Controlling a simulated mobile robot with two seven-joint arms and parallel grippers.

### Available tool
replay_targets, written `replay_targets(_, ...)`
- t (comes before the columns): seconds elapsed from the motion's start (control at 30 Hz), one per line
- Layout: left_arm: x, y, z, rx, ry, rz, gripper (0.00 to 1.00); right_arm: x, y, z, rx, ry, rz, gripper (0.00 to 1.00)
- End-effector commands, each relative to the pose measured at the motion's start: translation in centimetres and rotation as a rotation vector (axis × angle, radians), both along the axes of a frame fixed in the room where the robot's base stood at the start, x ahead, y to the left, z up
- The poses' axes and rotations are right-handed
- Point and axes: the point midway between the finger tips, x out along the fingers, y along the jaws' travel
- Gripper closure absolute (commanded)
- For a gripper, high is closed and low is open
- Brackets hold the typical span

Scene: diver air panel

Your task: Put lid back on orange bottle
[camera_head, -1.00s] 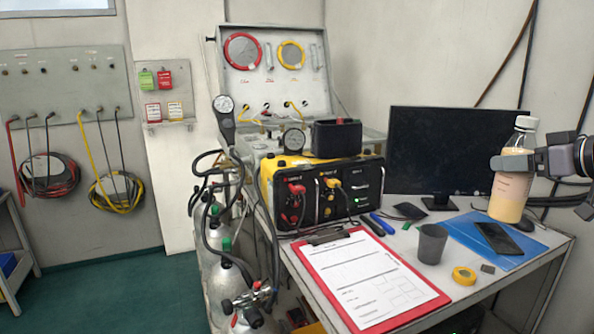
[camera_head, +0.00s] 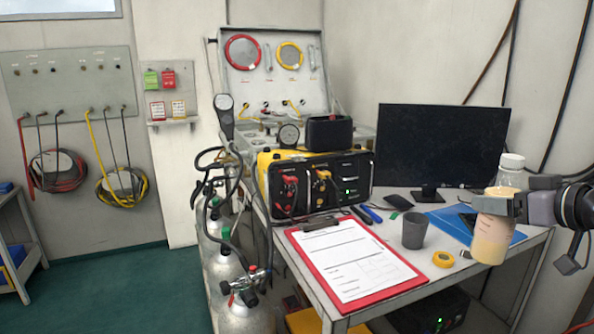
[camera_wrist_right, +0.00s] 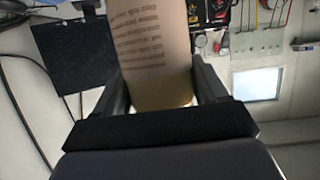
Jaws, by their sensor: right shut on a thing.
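My right gripper (camera_head: 499,204) comes in from the right and is shut around the bottle's upper body. My left gripper is not in view.
A monitor (camera_head: 437,146) stands behind. The yellow-and-black air panel box (camera_head: 318,185) is at the table's left.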

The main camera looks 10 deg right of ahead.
Motion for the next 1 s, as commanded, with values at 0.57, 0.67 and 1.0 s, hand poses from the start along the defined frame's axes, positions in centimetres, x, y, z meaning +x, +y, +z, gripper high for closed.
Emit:
replay_targets(0.57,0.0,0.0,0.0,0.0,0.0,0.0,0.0,-5.9,10.3,-9.0,0.015,-0.002,-0.095,0.91)
replay_targets(0.67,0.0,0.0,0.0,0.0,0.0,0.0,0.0,-7.0,12.2,-10.7,0.017,-0.001,-0.117,0.91)
replay_targets(1.0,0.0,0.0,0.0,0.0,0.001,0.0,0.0,-10.6,18.2,-16.3,0.017,0.003,-0.183,0.91)
